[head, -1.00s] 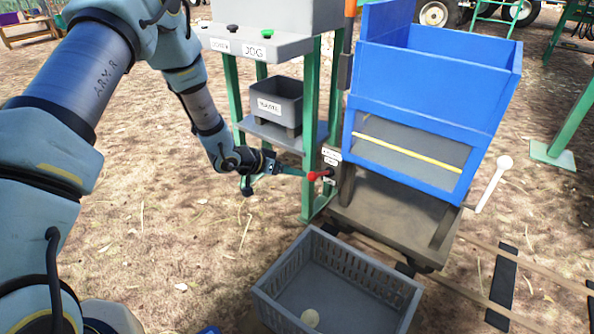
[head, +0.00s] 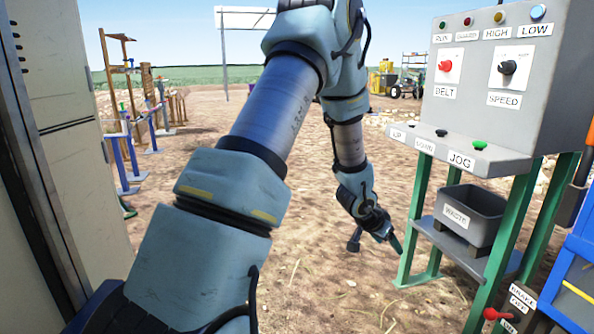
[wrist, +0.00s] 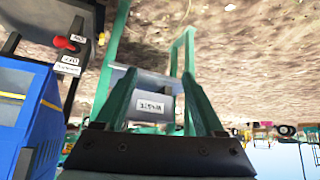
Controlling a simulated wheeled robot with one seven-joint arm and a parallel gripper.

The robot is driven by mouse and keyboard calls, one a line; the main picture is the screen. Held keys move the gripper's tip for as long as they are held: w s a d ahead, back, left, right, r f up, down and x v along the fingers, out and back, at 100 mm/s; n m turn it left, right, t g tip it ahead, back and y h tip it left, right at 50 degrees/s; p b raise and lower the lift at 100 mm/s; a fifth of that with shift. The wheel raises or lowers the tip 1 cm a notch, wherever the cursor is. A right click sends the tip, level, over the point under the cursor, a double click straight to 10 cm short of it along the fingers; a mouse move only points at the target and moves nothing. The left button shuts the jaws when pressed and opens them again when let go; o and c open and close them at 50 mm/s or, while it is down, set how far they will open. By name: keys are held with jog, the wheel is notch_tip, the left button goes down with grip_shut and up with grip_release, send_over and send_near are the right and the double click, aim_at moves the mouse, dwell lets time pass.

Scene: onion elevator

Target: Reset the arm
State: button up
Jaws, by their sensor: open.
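My gripper (head: 391,242) hangs beside the green-legged control stand, pointing down and to the right in the head view. Its two green fingers also show in the wrist view (wrist: 160,82); they are apart, with nothing held between them. My arm stretches across the middle of the head view, bent at the elbow. The red-knobbed brake lever (head: 497,314) is at the lower right of the head view, clear of my gripper. It shows at the upper left of the upside-down wrist view (wrist: 65,43).
The control panel (head: 500,85) has knobs and lamps above JOG buttons (head: 479,145). A grey WASTE bin (head: 485,207) sits on the stand's shelf. The blue hopper (head: 575,290) is cut off at right. A tall metal cabinet (head: 60,150) stands close at left. Open dirt lies beyond my arm.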

jog(key=a+r+n+y, duration=0.3)
jog(key=a+r, duration=0.2)
jog(key=a, duration=0.8)
jog(key=s+a+r+n+g+y, duration=0.1)
jog(key=s+a+r+n+y, duration=0.2)
jog(key=s+a, duration=0.55)
jog(key=s+a+r+n+g, duration=0.2)
jog(key=s+a+r+n, duration=0.2)
jog(key=s+a, duration=0.45)
notch_tip(320, 180, up, 26)
jog(key=w+a+p, duration=0.1)
jog(key=p, duration=2.5)
jog(key=shift+w+a, duration=0.3)
jog(key=shift+w, duration=0.1)
jog(key=shift+f, duration=0.15)
